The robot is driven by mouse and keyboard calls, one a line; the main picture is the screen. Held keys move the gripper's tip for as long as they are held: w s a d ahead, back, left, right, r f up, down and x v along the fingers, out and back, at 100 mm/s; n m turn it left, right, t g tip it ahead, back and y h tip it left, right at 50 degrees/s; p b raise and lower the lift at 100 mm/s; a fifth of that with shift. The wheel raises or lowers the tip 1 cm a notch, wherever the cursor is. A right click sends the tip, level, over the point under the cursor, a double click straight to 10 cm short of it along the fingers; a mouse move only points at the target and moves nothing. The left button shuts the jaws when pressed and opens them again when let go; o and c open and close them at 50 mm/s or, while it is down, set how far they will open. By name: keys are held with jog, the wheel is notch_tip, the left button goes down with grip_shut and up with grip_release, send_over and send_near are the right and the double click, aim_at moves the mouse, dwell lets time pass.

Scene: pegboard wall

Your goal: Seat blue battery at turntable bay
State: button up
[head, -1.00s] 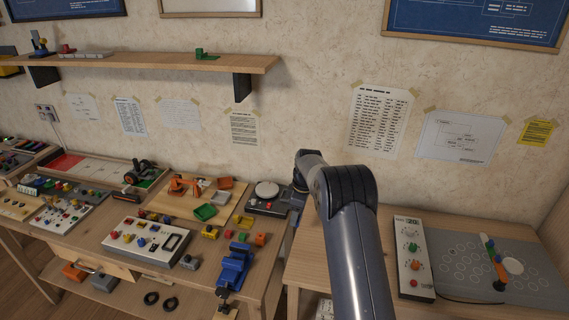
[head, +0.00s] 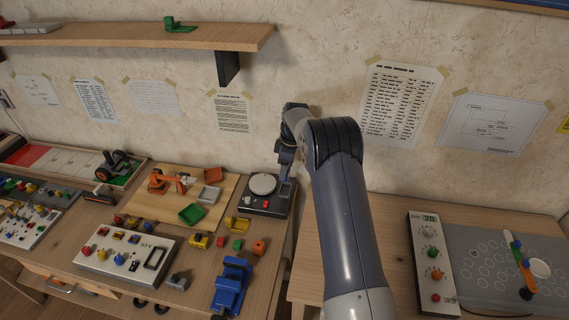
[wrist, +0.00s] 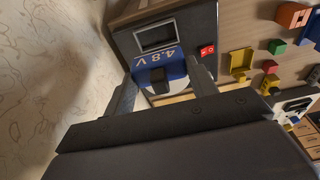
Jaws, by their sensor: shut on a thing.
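The turntable (head: 267,206) is a dark box with a pale round platter and a red button, at the right end of the left bench. In the wrist view its dark casing (wrist: 190,27) shows a rectangular metal-rimmed bay (wrist: 155,37). The blue battery (wrist: 172,67), marked 4.8 V, is held between my gripper's fingers (wrist: 163,70) just beside the bay. I cannot tell whether the battery touches the casing. In the head view my gripper (head: 286,168) is over the turntable's right side, and the battery is hidden.
The wall is close behind the turntable. Green (head: 191,214) and grey trays, a yellow holder (head: 238,224), small coloured blocks and a blue vise-like fixture (head: 231,285) lie left and in front. A grey panel (head: 515,270) lies on the right bench.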

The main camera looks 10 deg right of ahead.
aim_at(283, 191)
jog(key=shift+f+b, duration=0.75)
jog(key=shift+f, duration=1.1)
jog(key=shift+f+b, duration=0.5)
jog(key=shift+f, duration=0.1)
jog(key=shift+f+b, duration=1.4)
jog(key=shift+b, duration=0.3)
dwell(1.2)
jog(key=o, duration=1.5)
jog(key=shift+r+p, duration=1.9)
jog(key=shift+r, duration=1.65)
